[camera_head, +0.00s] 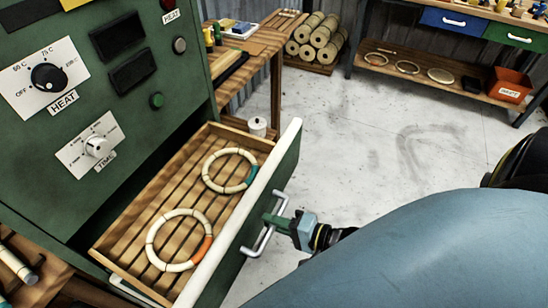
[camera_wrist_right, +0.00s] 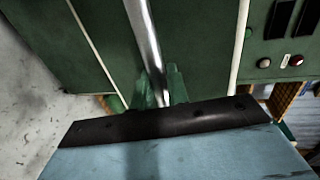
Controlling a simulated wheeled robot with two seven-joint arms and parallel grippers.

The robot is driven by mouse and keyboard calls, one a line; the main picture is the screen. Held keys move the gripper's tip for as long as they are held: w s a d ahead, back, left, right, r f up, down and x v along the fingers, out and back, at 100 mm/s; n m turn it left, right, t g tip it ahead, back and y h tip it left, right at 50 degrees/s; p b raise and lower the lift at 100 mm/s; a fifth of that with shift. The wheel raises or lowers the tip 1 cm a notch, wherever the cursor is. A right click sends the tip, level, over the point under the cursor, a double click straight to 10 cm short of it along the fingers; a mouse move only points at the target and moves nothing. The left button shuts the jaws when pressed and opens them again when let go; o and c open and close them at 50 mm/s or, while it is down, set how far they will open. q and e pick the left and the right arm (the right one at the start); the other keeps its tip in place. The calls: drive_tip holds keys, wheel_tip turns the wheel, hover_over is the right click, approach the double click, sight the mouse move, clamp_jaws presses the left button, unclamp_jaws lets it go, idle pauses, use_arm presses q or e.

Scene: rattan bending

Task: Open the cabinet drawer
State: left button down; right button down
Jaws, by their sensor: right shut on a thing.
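The green cabinet (camera_head: 60,150) stands at the left in the head view, with heat and time knobs on its front. Its drawer (camera_head: 232,245) is pulled out and shows a slatted wooden inside. Two rattan rings lie in it, one with a teal band (camera_head: 207,171) and one with an orange band (camera_head: 155,241). My right gripper (camera_head: 276,219) is shut on the metal drawer handle (camera_head: 256,247). In the right wrist view the handle (camera_wrist_right: 143,40) runs up between the green fingers (camera_wrist_right: 160,88). My left gripper is not in view.
A wooden bench (camera_head: 262,42) stands behind the drawer, with a small white pot (camera_head: 258,126) nearby. Rattan rolls (camera_head: 315,38) and a shelf with rings and a red bin (camera_head: 509,86) are at the back. The concrete floor (camera_head: 370,130) right of the drawer is clear.

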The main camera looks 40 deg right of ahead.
drive_tip(key=c, duration=1.4)
unclamp_jaws()
drive_tip(key=shift+c, duration=0.2)
drive_tip(key=v, duration=1.3)
drive_tip(key=shift+s+p, duration=0.2)
drive_tip(key=shift+p, duration=0.1)
drive_tip(key=shift+d, duration=0.1)
